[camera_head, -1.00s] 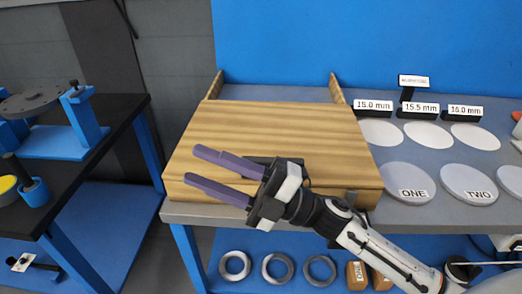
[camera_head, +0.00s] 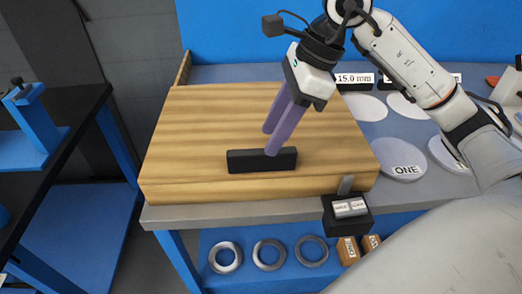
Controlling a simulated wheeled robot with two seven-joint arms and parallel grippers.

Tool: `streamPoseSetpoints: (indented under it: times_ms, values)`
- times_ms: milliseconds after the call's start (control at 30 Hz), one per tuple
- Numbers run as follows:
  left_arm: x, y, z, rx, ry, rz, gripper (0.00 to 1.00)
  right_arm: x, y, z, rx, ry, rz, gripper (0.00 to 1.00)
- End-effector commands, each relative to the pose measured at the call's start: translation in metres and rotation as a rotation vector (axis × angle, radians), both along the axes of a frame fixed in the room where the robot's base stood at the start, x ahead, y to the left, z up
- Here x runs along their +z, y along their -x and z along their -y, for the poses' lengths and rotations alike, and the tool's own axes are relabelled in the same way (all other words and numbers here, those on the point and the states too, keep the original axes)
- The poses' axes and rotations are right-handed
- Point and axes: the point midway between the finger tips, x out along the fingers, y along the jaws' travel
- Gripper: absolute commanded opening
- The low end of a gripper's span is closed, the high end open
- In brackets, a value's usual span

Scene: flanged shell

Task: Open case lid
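The wooden case (camera_head: 205,135) lies flat on the grey table with its lid down. A black bar-shaped handle (camera_head: 262,161) sits on the lid near its front edge. My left gripper is not in view.
Round plates, one marked ONE (camera_head: 403,167), and size labels (camera_head: 356,79) are to the right of the case. A small black block with labels (camera_head: 347,216) is at the table's front. Metal rings (camera_head: 268,254) lie on the blue shelf below.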

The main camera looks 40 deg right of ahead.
Motion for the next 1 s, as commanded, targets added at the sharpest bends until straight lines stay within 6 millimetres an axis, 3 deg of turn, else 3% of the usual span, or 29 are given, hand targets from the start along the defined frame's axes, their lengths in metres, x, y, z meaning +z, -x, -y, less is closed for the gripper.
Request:
streamPoseSetpoints:
  times_ms: [100, 300, 700, 933, 1000]
  values:
    - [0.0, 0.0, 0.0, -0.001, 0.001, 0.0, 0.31, -0.023, -0.003, -0.009, 0.004, -0.002, -0.006, 0.38]
    - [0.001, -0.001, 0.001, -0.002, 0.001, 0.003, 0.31, -0.047, -0.009, -0.017, 0.002, -0.003, -0.003, 0.38]
    - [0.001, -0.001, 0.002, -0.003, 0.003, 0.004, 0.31, -0.055, -0.012, -0.02, 0.001, -0.004, -0.001, 0.38]
    - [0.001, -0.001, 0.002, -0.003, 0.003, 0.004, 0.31, -0.054, -0.012, -0.02, 0.001, -0.003, -0.001, 0.01]
    - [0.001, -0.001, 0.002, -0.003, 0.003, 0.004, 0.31, -0.054, -0.012, -0.02, 0.001, -0.003, -0.001, 0.0]
